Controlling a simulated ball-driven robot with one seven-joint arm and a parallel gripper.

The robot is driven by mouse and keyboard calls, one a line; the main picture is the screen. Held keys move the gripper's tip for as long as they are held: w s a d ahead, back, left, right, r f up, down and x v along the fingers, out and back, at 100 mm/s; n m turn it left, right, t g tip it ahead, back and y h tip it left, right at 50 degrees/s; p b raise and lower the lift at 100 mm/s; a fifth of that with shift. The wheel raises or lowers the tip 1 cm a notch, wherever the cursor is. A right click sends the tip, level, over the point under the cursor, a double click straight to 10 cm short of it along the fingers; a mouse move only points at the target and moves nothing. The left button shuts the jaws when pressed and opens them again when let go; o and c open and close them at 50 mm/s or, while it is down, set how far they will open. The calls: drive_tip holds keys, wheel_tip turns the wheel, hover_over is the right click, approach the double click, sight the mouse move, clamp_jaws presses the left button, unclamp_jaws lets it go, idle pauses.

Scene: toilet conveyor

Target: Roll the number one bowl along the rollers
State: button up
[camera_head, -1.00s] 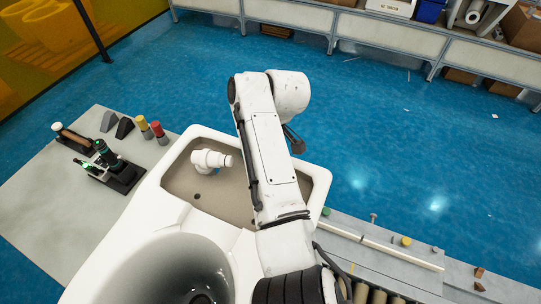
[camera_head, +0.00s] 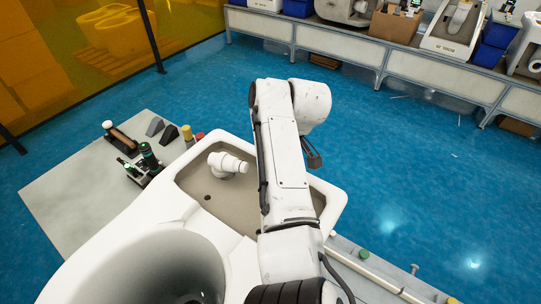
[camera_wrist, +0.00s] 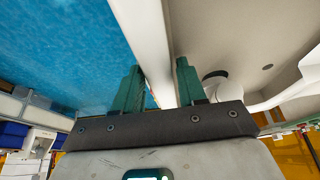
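The large white toilet bowl (camera_head: 205,238) fills the lower middle of the head view, with its round opening near the camera and its square tank end farther off. No number shows on it. My gripper (camera_head: 314,158) is at the right far rim of the tank end, mostly hidden behind my arm. In the wrist view, the two green fingers of my gripper (camera_wrist: 162,88) stand on either side of the bowl's white rim (camera_wrist: 152,40). The contact points are partly hidden.
The blue floor (camera_head: 400,150) beyond is open.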

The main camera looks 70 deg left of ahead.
drive_tip(key=shift+o, duration=1.4)
drive_tip(key=shift+r, duration=0.1)
drive_tip(key=v, duration=1)
drive_tip(key=shift+w+r, duration=0.15)
drive_tip(key=shift+r, duration=0.1)
